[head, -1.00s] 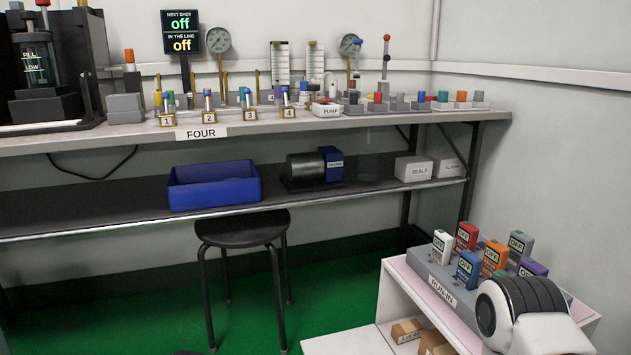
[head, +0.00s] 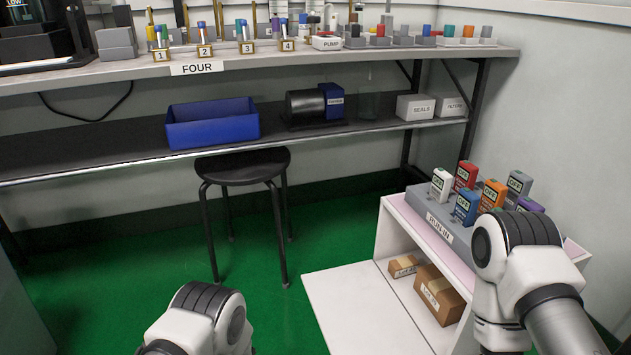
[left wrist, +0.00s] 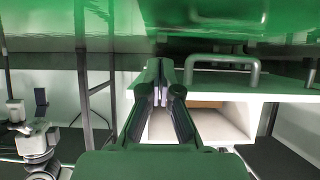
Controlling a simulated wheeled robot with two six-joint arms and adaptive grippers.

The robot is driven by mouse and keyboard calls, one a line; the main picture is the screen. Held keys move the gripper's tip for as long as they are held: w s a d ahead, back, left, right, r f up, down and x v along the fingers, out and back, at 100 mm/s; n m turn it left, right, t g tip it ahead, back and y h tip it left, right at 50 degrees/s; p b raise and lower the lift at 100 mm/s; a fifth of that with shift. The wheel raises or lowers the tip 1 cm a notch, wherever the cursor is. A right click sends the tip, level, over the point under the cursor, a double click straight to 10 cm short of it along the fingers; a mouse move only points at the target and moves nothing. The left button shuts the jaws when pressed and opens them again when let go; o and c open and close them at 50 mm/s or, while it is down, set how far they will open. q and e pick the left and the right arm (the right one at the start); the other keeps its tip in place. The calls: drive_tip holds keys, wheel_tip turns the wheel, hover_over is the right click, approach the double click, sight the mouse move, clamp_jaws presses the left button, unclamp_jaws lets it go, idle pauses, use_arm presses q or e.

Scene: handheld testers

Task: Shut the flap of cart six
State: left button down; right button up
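A white cart (head: 392,228) stands at the right in the head view. Its front is open, and its flap (head: 350,308) lies folded down, a flat white panel reaching out to the left over the floor. No cart number is readable. In the left wrist view a grey bar handle (left wrist: 222,66) shows just right of my left gripper (left wrist: 161,68). The fingers are close together with nothing seen between them, and the handle is apart from them. In the head view both grippers are hidden; only my white arm links show at the bottom.
The cart's top bears a grey RUN-IN block (head: 438,222) with several coloured testers. Cardboard boxes (head: 440,295) lie inside the cart. A black stool (head: 243,168) stands left of the cart, before a bench (head: 330,62) with a blue bin (head: 212,125). Green floor is clear between.

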use_arm(q)
drive_tip(key=shift+w+d+b, duration=0.25)
drive_tip(key=shift+w+d, duration=0.05)
drive_tip(key=shift+d, duration=0.6)
drive_tip(key=shift+w+d+b, duration=0.2)
drive_tip(key=shift+w+d, duration=0.05)
drive_tip(key=shift+d, duration=0.6)
drive_tip(key=shift+w+d+r+p, duration=0.1)
drive_tip(key=shift+d+r+p, duration=0.25)
drive_tip(key=shift+r+p, duration=0.65)
drive_tip(key=shift+w+d+r+p, duration=0.15)
drive_tip(key=shift+d+r+p, duration=0.4)
drive_tip(key=shift+r, duration=0.7)
drive_tip(key=shift+w+d+r+p, duration=0.1)
drive_tip(key=shift+d+r+p, duration=0.1)
drive_tip(key=shift+r+p, duration=0.85)
drive_tip(key=shift+r, duration=0.1)
drive_tip(key=shift+w+d+r+p, duration=0.1)
drive_tip(key=shift+d+r+p, duration=0.25)
drive_tip(key=shift+r, duration=0.3)
drive_tip(key=shift+w+d+r+p, duration=0.15)
drive_tip(key=shift+d+r+p, duration=0.15)
drive_tip(key=shift+r+p, duration=0.25)
drive_tip(key=shift+w+d+r+p, duration=0.1)
drive_tip(key=shift+d+r+p, duration=0.25)
drive_tip(key=shift+r, duration=0.35)
